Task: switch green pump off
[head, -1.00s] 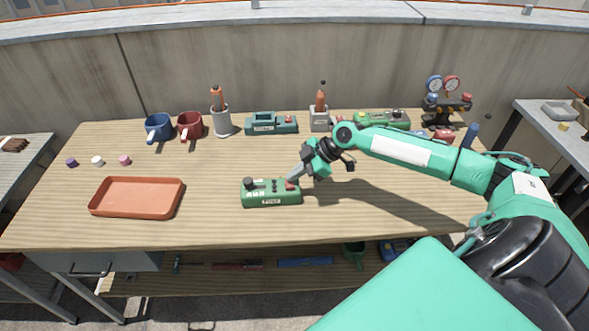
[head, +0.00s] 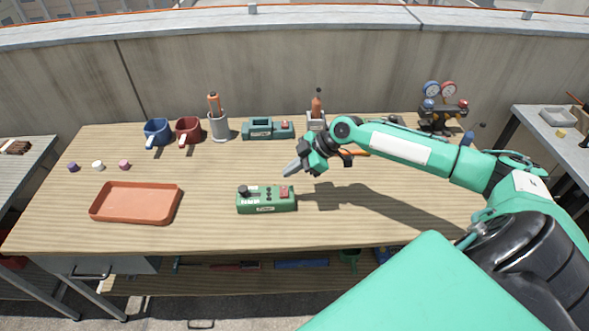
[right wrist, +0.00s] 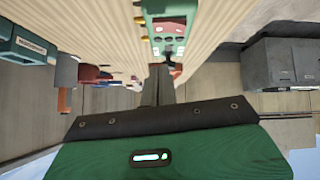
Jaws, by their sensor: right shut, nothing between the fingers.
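The green pump (head: 266,204) is a long green box at the front middle of the table. It has a black knob (head: 243,191) at its left end and a red switch (head: 285,192) at its right end. I cannot tell which way the switch is set. My right gripper (head: 290,170) is shut and empty, apart from the pump and above and behind the red end in the head view. In the right wrist view, the right gripper (right wrist: 163,85) points toward a green box that looks like the same pump (right wrist: 152,30). My left gripper is not in view.
An orange tray (head: 135,221) lies left of the pump. The table middle between tray and pump is clear.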

